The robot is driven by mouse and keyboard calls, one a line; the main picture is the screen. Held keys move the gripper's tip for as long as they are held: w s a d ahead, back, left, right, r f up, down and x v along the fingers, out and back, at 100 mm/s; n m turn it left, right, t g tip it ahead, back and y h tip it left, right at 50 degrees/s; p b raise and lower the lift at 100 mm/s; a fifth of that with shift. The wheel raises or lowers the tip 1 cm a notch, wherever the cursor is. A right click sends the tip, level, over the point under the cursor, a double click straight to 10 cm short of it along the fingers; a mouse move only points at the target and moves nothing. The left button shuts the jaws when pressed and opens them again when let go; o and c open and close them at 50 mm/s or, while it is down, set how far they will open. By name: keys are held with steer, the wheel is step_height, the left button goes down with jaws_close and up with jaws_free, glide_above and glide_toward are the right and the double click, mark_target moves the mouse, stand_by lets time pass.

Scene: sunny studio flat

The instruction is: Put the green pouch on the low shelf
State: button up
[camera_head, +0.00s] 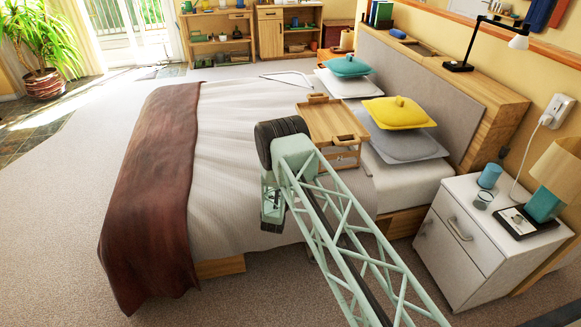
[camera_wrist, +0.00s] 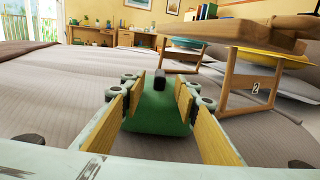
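The green pouch (camera_wrist: 158,112) lies on the bed in the wrist view, with a dark knob on its top. My gripper (camera_wrist: 160,92) is open, its two yellow-padded fingers on either side of the pouch. I cannot tell whether the pads touch it. In the head view my gripper is low over the bed, largely hidden by my arm, and the pouch does not show. Two low wooden shelf units, one at the back left (camera_head: 221,40) and one at the back centre (camera_head: 270,36), stand beyond the bed; I cannot tell which is the low shelf.
A wooden bed tray (camera_head: 325,118) on legs stands close to my arm; its legs are right of the gripper (camera_wrist: 250,88). Yellow (camera_head: 398,112) and teal (camera_head: 348,66) cushions lie by the headboard. A white nightstand (camera_head: 462,240) is at right. Carpet left of the bed is clear.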

steer(key=shift+w, duration=0.1)
steer(key=shift+w+d+b, duration=0.2)
steer(key=shift+w+b, duration=0.45)
steer(key=shift+w, duration=1.8)
steer(key=shift+c, duration=0.7)
jaws_close()
